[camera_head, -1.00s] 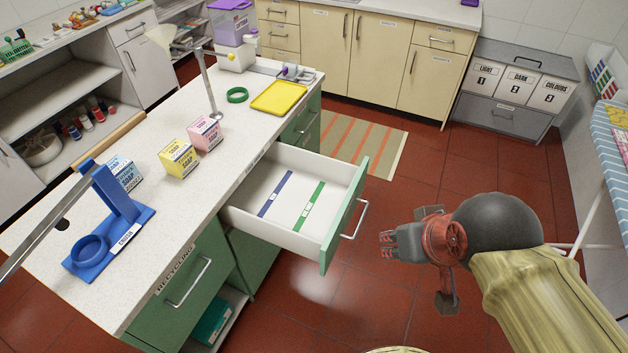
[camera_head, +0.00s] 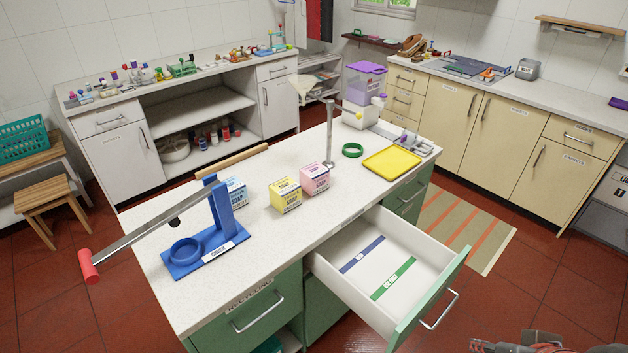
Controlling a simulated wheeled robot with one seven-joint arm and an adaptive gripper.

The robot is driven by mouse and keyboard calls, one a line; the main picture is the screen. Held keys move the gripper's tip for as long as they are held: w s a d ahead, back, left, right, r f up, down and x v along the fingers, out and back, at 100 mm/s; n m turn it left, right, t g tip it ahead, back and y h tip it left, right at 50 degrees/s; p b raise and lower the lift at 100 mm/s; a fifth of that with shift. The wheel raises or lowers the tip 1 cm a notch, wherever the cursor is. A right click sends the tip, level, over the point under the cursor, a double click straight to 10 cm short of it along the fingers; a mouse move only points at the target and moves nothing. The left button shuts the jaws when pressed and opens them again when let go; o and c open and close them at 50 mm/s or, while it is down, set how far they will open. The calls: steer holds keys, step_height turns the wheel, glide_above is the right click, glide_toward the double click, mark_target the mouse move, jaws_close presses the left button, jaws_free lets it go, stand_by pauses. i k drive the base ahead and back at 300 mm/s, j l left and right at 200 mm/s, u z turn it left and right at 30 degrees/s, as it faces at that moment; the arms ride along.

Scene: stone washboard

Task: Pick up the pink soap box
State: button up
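The pink soap box (camera_head: 315,178) stands upright on the white speckled counter (camera_head: 262,233), touching or close beside the yellow soap box (camera_head: 285,195). A blue soap box (camera_head: 236,190) stands further left, partly hidden behind a blue lever press (camera_head: 217,222). My gripper (camera_head: 520,346) shows only in part at the bottom right edge, in front of the open drawer and well apart from the pink box. Its fingers are cut off, so its opening is hidden.
An open drawer (camera_head: 440,250) juts out from the counter's front, with a blue and a green strip inside. A metal stand with a funnel (camera_head: 330,135), a green ring (camera_head: 352,150) and a yellow tray (camera_head: 393,162) are behind the pink box. Red floor is open at right.

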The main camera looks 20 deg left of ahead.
mark_target(314, 179)
steer(key=i+j+u, duration=0.25)
steer(key=i+j, duration=0.25)
steer(key=j, duration=0.25)
steer(key=i+j+u, duration=0.25)
steer(key=i+j, duration=0.35)
